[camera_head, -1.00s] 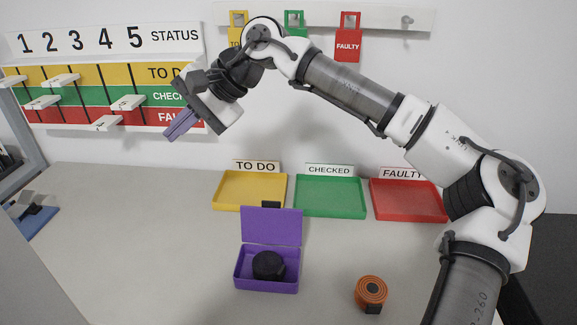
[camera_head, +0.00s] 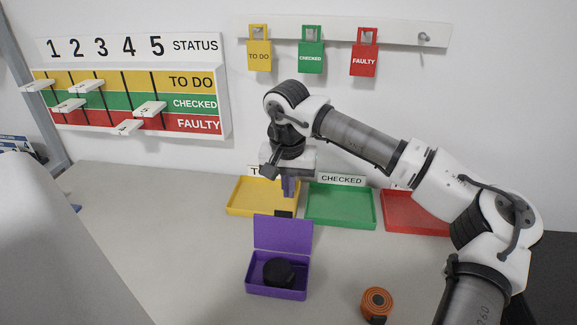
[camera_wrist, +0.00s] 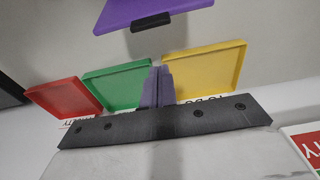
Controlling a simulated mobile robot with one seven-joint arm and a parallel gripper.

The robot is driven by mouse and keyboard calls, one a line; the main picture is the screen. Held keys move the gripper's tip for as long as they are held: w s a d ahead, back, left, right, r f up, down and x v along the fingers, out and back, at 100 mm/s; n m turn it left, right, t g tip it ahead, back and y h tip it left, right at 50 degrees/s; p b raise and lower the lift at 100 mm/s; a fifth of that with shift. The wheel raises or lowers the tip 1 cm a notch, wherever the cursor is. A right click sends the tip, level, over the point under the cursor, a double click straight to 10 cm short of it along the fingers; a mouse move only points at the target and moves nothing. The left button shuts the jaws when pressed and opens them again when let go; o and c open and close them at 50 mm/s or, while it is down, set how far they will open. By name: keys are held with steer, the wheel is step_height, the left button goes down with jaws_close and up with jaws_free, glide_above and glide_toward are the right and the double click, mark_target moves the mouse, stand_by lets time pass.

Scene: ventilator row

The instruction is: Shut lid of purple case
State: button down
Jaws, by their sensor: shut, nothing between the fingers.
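The purple case (camera_head: 277,293) stands on the table with its lid (camera_head: 283,234) raised about upright along its back edge. A round black object (camera_head: 278,272) lies inside it. A small dark tab shows at the top edge of the lid. In the wrist view the lid (camera_wrist: 150,8) shows at the top, with its black tab (camera_wrist: 151,21). My gripper (camera_head: 289,188) points down above the trays, behind and above the lid and apart from it. Its purple-grey fingers (camera_wrist: 157,80) are shut and empty.
Yellow (camera_head: 238,210), green (camera_head: 340,220) and red (camera_head: 415,221) trays stand behind the case. An orange round object (camera_head: 376,303) lies to its right. A status board (camera_head: 130,80) and hanging tags (camera_head: 312,55) are on the wall.

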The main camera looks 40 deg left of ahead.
mark_target(283, 232)
steer(key=shift+s+d+f+p, duration=0.15)
steer(key=shift+s+d+p, duration=0.3)
steer(key=shift+s, duration=0.35)
steer(key=shift+s+d+f+p, duration=0.15)
steer(key=shift+s+d+p, duration=0.2)
steer(key=shift+s+d, duration=0.35)
steer(key=shift+s+a+f+b, duration=0.1)
steer(key=shift+b, duration=0.2)
